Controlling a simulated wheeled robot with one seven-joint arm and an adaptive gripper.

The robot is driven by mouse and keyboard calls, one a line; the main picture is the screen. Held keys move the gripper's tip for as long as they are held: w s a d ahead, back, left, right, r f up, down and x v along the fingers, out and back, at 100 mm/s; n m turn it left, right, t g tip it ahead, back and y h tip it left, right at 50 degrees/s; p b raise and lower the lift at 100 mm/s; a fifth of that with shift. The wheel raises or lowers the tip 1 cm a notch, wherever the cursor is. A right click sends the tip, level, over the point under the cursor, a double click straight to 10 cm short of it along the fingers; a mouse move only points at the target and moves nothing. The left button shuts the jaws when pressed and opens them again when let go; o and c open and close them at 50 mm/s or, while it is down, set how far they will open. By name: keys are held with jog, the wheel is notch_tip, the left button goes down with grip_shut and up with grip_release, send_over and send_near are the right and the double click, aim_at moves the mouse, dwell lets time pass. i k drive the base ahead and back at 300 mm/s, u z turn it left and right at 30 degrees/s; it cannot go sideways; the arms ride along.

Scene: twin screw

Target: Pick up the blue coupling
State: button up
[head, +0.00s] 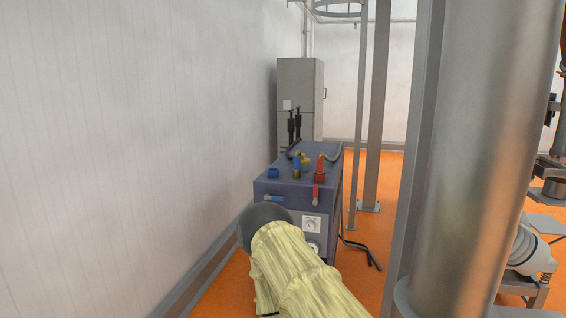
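Blue parts show on the dark blue-grey machine (262,190). A short blue ring-like piece (273,173) sits at the left of its top. A taller blue piece (297,162) with a brass-coloured lower part stands right of it. I cannot tell for sure which is the blue coupling. A blue lever-like handle (274,198) is on the front face. My arm, in a pale yellow sleeve, reaches up from the bottom toward the machine's front. Its dark rounded end covers the lower left of the front. My gripper's fingers are not visible.
A red fitting (320,167) and a red handle (317,192) are at the machine's right. A grey cabinet (296,95) stands behind. A white wall (130,130) runs along the left. A large metal cylinder (490,150) fills the right.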

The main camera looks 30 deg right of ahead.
aim_at(296, 169)
jog(key=i, duration=2.95)
jog(key=z, duration=1.95)
